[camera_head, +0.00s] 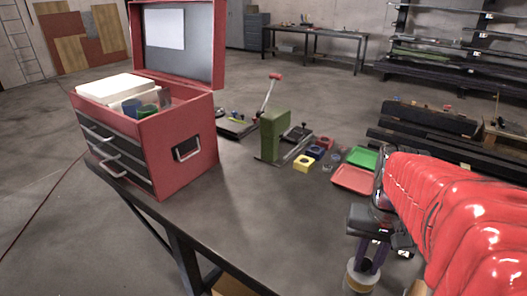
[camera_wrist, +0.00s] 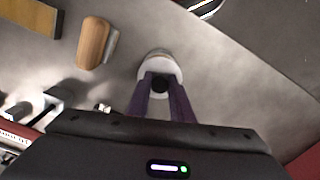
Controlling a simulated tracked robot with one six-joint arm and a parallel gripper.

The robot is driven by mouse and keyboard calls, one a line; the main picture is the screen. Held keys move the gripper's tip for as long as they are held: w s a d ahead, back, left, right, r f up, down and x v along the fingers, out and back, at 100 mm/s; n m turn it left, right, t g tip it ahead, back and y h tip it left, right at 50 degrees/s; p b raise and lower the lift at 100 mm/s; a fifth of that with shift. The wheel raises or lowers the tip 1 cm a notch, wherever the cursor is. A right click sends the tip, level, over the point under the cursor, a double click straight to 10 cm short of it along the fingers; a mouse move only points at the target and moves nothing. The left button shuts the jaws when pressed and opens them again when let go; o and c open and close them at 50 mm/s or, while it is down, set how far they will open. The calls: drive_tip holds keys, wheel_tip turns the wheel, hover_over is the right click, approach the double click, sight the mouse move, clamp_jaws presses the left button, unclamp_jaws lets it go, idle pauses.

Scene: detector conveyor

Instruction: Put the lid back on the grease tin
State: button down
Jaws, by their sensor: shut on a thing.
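My gripper (camera_head: 367,265) is at the lower right of the head view, pointing down, with purple fingers. In the wrist view its fingertips (camera_wrist: 160,78) are shut around the small dark knob of a pale round lid (camera_wrist: 174,68). A short, round, pale-and-tan thing shows below the fingers in the head view (camera_head: 357,280), cut by the lower edge; it looks like the lid with the grease tin, but I cannot separate the two. In the wrist view a tan rim shows at the lid's far side. Whether the lid touches the tin is hidden.
A red toolbox (camera_head: 185,150) with its cover up stands on the dark bench (camera_head: 255,215). A green upright block (camera_head: 275,132), small coloured blocks, a green tray (camera_head: 361,157) and a red tray (camera_head: 354,179) lie beyond. A wooden-backed piece (camera_wrist: 93,42) lies near the lid. The bench's middle is clear.

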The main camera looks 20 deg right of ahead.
drive_tip(key=shift+f, duration=1.3)
idle(0.7)
drive_tip(key=shift+f, duration=0.15)
idle(0.9)
drive_tip(key=c, duration=1.5)
unclamp_jaws()
drive_tip(key=shift+o, duration=0.2)
drive_tip(key=o, duration=0.5)
drive_tip(key=shift+s, duration=0.1)
drive_tip(key=shift+c, duration=0.2)
